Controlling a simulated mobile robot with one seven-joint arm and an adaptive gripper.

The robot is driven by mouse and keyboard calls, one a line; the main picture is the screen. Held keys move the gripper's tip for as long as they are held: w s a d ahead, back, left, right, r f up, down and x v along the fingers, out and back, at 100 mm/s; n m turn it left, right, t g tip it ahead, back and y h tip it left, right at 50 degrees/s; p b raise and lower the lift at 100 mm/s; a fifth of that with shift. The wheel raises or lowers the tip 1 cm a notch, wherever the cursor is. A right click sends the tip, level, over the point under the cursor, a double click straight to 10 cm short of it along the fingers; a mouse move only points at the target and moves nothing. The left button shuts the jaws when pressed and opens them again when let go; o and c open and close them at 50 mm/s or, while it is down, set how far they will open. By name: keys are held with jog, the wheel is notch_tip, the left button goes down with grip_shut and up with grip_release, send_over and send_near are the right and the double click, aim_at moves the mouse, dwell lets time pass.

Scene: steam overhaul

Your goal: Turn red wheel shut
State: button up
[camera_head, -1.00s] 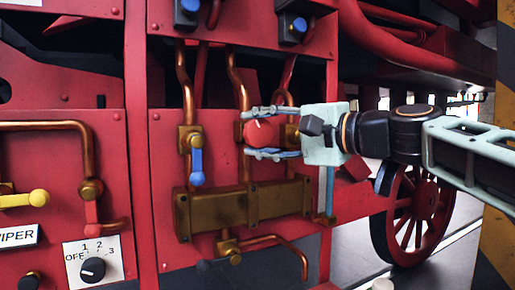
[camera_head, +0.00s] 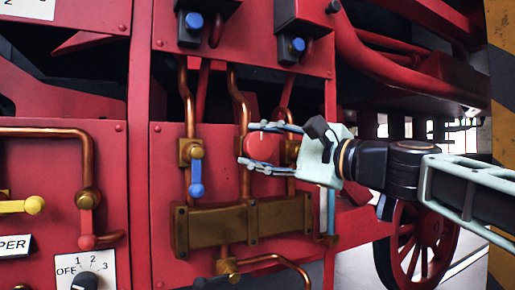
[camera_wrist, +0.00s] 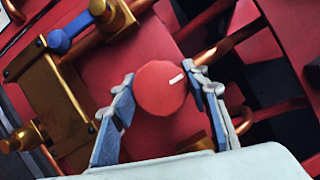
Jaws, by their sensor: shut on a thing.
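The red wheel (camera_head: 262,147) is a round red knob on a valve at the middle of the red panel. In the wrist view the red wheel (camera_wrist: 160,88) shows its round face with a short white mark at its right side. My gripper (camera_head: 262,145) reaches in from the right, and its two fingers lie above and below the wheel. In the wrist view the fingers of my gripper (camera_wrist: 160,85) sit on the left and right of the wheel's rim, closed on it. The valve body behind the wheel is partly hidden.
A blue lever (camera_head: 196,176) hangs on a brass valve just left of the wheel. A brass block (camera_head: 215,230) lies below, with copper pipes around it. Blue knobs (camera_head: 194,21) sit above. A yellow lever (camera_head: 22,206) and a dial (camera_head: 88,284) are at the left.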

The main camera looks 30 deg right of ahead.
jog(key=shift+r, duration=0.1)
jog(key=o, duration=1.1)
jog(key=v, duration=1.2)
